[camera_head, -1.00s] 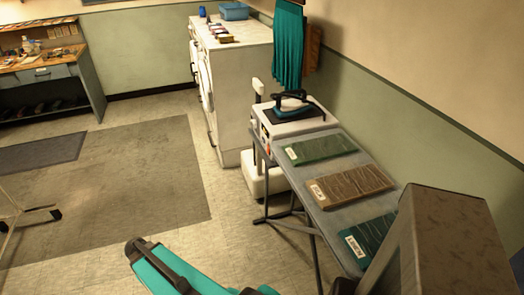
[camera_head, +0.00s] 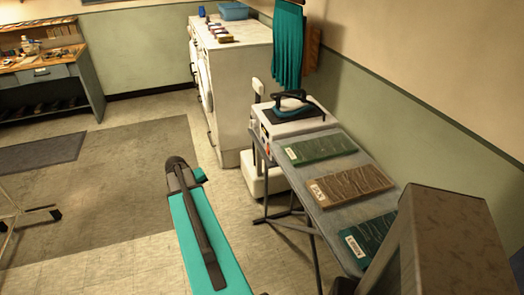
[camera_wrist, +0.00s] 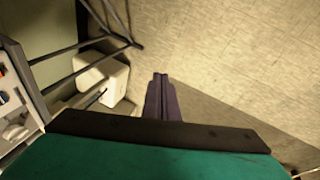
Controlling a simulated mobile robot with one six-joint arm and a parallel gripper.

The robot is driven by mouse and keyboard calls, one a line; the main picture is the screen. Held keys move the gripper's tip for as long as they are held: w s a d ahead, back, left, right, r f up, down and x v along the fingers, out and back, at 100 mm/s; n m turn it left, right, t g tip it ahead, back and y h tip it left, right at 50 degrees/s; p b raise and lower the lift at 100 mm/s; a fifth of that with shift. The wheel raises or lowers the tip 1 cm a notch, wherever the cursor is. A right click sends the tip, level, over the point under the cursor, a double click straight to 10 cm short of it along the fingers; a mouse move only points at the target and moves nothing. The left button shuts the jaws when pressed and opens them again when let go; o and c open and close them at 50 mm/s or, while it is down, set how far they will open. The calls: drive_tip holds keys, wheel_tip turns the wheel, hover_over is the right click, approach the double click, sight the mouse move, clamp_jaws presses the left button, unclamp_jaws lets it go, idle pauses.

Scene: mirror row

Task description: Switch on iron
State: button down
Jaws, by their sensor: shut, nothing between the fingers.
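The iron (camera_head: 291,101), dark with a blue body, rests on a dark plate on top of a white station (camera_head: 300,126) at the far end of the ironing board. In the wrist view, the station's front panel (camera_wrist: 12,108) shows at the left edge, with small blue and orange-red parts and a pale round knob (camera_wrist: 15,131). The iron is out of the wrist view. My gripper (camera_wrist: 161,78) is shut and empty, over the open floor to the right of the panel and apart from it. Its fingers cannot be made out in the head view.
A white box-like base (camera_wrist: 103,80) and dark board legs stand near the panel. A white machine (camera_head: 235,90) stands behind.

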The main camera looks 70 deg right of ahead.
sight(268, 149)
drive_tip(key=s+d+r+m+h, duration=0.1)
drive_tip(key=s+d+r, duration=0.5)
drive_tip(key=d+r, duration=0.2)
drive_tip(key=s+d+r+m+h, duration=0.1)
drive_tip(key=s+d+r, duration=0.5)
drive_tip(key=d, duration=0.6)
wheel_tip(268, 149, up, 3)
drive_tip(key=shift+s+f+m+g+h, duration=0.15)
drive_tip(key=shift+s+m+g+h, duration=0.25)
drive_tip(key=shift+m, duration=0.2)
drive_tip(key=shift+f, duration=0.1)
drive_tip(key=s+d+f+p, duration=0.4)
drive_tip(key=d+f, duration=0.4)
drive_tip(key=shift+f, duration=0.25)
